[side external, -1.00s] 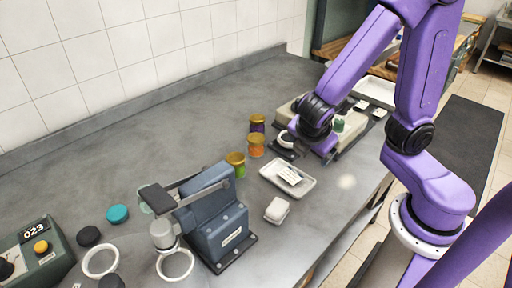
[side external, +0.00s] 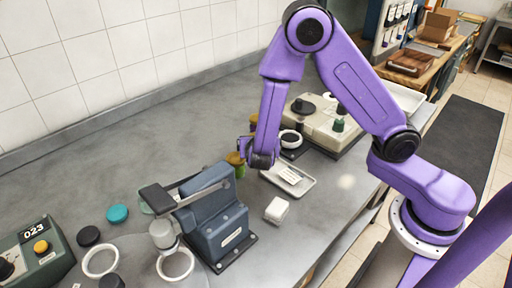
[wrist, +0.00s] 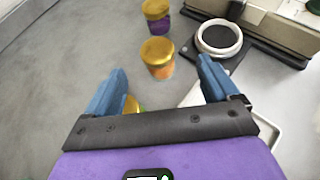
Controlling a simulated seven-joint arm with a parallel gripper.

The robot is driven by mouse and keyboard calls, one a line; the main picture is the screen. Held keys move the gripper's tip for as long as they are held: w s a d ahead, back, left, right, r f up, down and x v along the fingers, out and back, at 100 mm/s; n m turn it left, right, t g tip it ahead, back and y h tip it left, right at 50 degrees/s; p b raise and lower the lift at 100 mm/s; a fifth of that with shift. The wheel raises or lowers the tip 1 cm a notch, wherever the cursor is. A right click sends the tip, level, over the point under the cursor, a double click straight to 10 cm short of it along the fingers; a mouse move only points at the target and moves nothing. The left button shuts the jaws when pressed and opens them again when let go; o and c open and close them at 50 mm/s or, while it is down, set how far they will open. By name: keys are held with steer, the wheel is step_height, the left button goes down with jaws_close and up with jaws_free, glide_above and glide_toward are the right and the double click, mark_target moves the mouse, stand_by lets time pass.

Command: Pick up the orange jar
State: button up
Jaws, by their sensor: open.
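The orange jar (wrist: 159,70) has a gold lid and stands upright on the grey counter. In the wrist view it appears just ahead of my gripper (wrist: 161,66), lined up with the gap between the blue fingers. My gripper is open and empty. In the side view my gripper (side external: 250,152) is low over the counter and hides the orange jar.
A purple jar (wrist: 156,20) with a gold lid stands behind the orange one. A green jar (side external: 238,164) is partly under my gripper. A black pad with a white ring (wrist: 219,38) and a white tray (side external: 288,179) lie to the right. Open counter lies left.

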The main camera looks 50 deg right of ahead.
steer(key=x, duration=0.6)
steer(key=shift+a+x, duration=0.25)
steer(key=shift+x, duration=2.45)
steer(key=shift+w+f, duration=0.1)
steer(key=shift+w, duration=0.1)
steer(key=c, duration=1.2)
